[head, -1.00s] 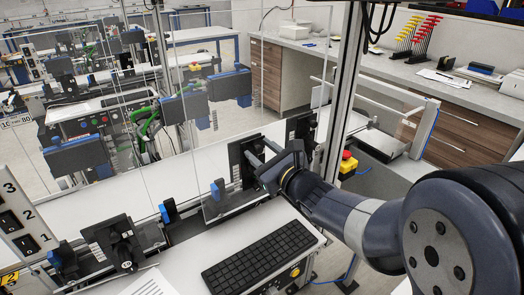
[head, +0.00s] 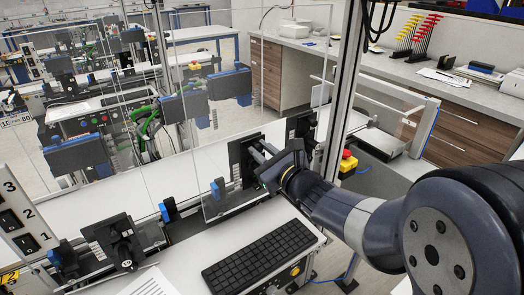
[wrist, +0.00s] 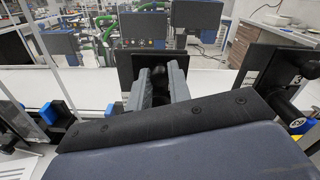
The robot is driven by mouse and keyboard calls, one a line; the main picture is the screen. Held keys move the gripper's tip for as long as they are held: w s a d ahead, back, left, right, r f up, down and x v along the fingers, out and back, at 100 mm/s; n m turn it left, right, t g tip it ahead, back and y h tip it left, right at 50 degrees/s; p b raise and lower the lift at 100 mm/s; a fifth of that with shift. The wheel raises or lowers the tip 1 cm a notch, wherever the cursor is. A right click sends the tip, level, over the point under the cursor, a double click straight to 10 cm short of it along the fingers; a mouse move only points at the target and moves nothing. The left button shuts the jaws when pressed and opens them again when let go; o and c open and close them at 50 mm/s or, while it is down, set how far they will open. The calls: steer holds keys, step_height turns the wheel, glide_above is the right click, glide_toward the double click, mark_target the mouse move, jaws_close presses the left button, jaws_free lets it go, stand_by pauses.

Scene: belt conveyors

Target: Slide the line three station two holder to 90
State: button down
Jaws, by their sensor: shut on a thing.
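A black upright holder plate (head: 241,160) with a small scale label stands on the near conveyor's edge, right of centre in the head view. It also shows in the wrist view (wrist: 125,68), straight ahead behind the fingers. My gripper (head: 260,154) reaches it from the right. In the wrist view its two grey fingers (wrist: 160,86) are shut on the holder's dark knob, which is mostly hidden between them. A similar black holder (head: 113,240) with a scale stands farther left on the same rail. I cannot read the scale or the holder's setting.
Blue-tipped stops (head: 168,209) and a clear panel stand along the rail left of my gripper. A black keyboard (head: 259,257) lies in front. A metal post (head: 343,90) and a red-yellow emergency button (head: 348,161) are close by on the right. A 3-2-1 switch panel (head: 22,215) is far left.

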steer(key=shift+f, duration=0.1)
steer(key=f+b, duration=0.1)
steer(key=b, duration=0.2)
steer(key=shift+f, duration=0.25)
steer(key=shift+r, duration=0.1)
steer(key=c, duration=1.3)
jaws_free()
steer(key=b+v, duration=0.1)
steer(key=v, duration=1)
